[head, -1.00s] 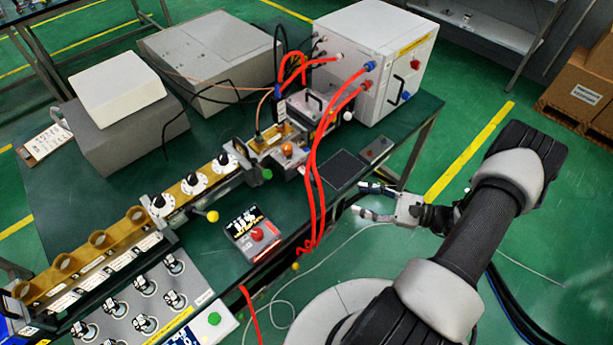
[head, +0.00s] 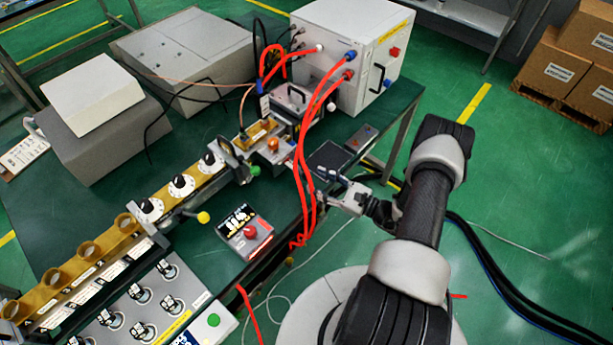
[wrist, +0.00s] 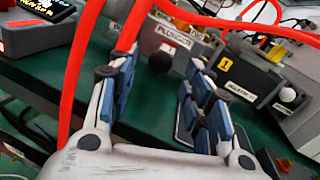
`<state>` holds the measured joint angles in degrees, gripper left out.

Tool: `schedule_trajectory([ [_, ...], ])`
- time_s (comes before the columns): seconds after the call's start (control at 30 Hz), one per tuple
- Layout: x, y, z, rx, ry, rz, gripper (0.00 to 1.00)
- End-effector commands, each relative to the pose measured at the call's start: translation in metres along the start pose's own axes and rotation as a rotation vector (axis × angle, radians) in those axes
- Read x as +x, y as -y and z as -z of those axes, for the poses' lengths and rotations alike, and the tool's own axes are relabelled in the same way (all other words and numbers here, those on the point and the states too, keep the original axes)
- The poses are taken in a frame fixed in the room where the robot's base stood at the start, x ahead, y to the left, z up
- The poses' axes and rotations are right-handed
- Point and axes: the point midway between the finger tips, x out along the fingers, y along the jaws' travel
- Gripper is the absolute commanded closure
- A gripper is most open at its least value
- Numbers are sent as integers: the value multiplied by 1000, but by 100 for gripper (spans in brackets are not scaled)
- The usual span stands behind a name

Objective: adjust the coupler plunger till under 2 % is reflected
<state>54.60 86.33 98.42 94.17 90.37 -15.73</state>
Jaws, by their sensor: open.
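In the wrist view a black ball knob (wrist: 160,61) sits under a label that seems to read PLUNGER (wrist: 171,32), on a grey housing. My gripper (wrist: 160,75) is open and empty, and the knob appears between its two fingers, beyond them. In the head view my gripper (head: 322,186) is at the bench's front edge, just right of the red hoses. I cannot pick out the black knob there. A meter box (head: 244,235) with a red knob and a dark display lies on the bench; it also shows in the wrist view (wrist: 40,15), its reading illegible.
Red hoses (head: 309,165) hang over the bench's front edge, close to my gripper; one crosses (wrist: 75,75) by the left finger. A white ball knob (wrist: 287,94) and a yellow-labelled block (wrist: 235,72) stand right. A dark flat pad (head: 330,158) lies near the edge.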

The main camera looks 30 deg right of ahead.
Motion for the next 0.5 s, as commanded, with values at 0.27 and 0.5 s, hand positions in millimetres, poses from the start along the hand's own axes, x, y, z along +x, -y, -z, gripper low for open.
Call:
schedule_trajectory([
  [0.27,43,0,0,-2,0,-2,54],
  [0.5,52,1,0,-1,0,0,54],
])
